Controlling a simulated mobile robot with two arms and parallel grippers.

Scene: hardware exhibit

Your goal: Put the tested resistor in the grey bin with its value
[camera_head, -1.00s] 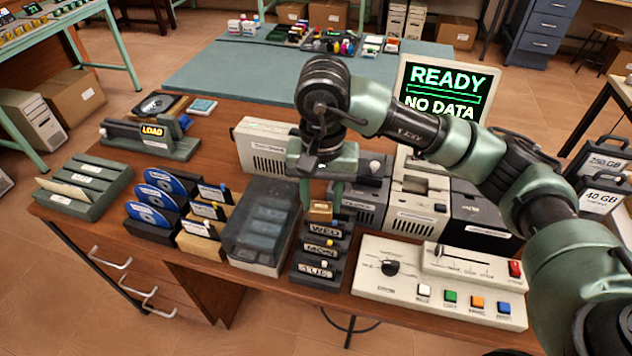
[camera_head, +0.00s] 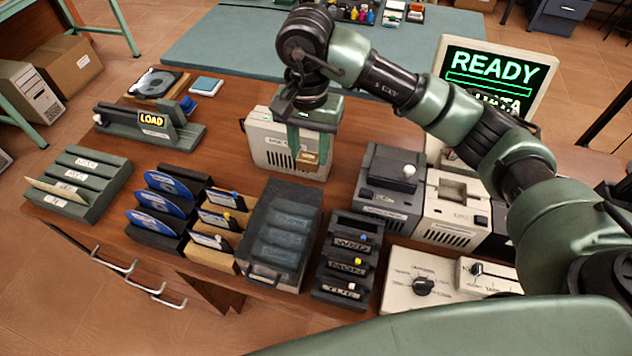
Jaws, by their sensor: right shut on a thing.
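My right gripper (camera_head: 308,150) is shut on a small tan-brown block (camera_head: 308,160) and holds it up in front of the beige boxy unit (camera_head: 265,150). The block's far side is hidden by the fingers. I cannot make out a resistor or a grey bin marked with a value in the head view. A dark grey slotted rack (camera_head: 327,288) with several labels, such as WED and MON, stands right of and nearer than the gripper. My left gripper is not in view.
A smoky lidded box (camera_head: 257,215), card holders (camera_head: 205,258), disc holders (camera_head: 148,238) and a green slotted tray (camera_head: 106,200) line the front edge. Grey and beige drive units (camera_head: 390,205), a control panel (camera_head: 400,265) and a READY screen (camera_head: 492,68) stand right. A LOAD device (camera_head: 165,137) is back left.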

